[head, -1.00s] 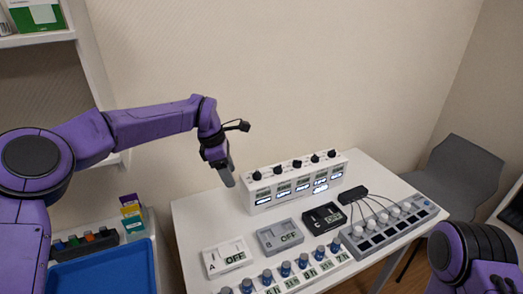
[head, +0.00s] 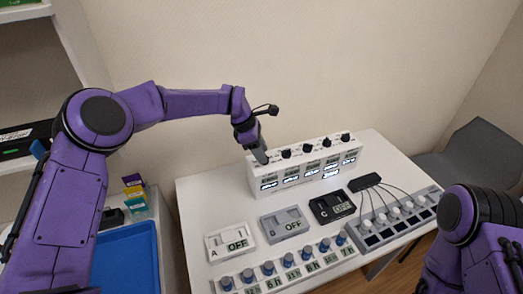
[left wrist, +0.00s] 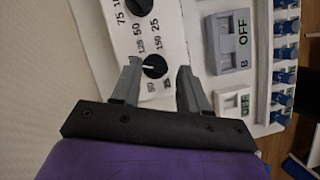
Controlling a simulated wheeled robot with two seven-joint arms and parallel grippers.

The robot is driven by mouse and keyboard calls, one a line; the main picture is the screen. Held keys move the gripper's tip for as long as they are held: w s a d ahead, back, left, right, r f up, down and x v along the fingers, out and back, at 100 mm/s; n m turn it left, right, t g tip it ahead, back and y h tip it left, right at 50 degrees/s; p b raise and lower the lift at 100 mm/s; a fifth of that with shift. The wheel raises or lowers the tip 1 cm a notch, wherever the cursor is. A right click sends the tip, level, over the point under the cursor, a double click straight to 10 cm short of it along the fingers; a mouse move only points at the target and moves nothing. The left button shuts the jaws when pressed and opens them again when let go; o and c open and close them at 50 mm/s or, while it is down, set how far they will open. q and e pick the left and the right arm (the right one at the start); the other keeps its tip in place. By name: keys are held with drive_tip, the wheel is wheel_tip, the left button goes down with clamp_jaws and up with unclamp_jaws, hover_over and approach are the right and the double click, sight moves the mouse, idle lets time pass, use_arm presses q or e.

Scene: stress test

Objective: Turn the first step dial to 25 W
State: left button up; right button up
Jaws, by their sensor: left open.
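The white box (head: 255,186) has a row of black dials on top and lit displays on its front. In the head view my left gripper (head: 261,158) is over the box's left end and hides the first dial. In the left wrist view a black dial (left wrist: 155,66) with a white pointer mark lies between the open fingers of the left gripper (left wrist: 160,68). The mark points left in that picture. Small printed numbers surround the dial, including 125, 150, 50 and 25. I cannot tell if the fingers touch it. My right gripper is out of view.
On the table (head: 190,212) are switch boxes A (head: 228,246), B (head: 280,229) and C (head: 335,203). A row of blue knobs (head: 267,267) is in front. A grey panel with white knobs (head: 395,222) stands right. A blue tray (head: 125,262) is at left.

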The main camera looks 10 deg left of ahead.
use_arm(q)
drive_tip(key=shift+f, duration=0.85)
drive_tip(key=shift+w+d+f, duration=0.2)
drive_tip(key=shift+w+f, duration=0.1)
drive_tip(key=shift+w, duration=0.3)
drive_tip(key=shift+s+r, duration=0.2)
drive_tip(key=c, duration=1)
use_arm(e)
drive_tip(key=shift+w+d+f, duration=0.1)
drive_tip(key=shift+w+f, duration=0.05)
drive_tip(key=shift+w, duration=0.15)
use_arm(q)
drive_tip(key=shift+w, duration=0.1)
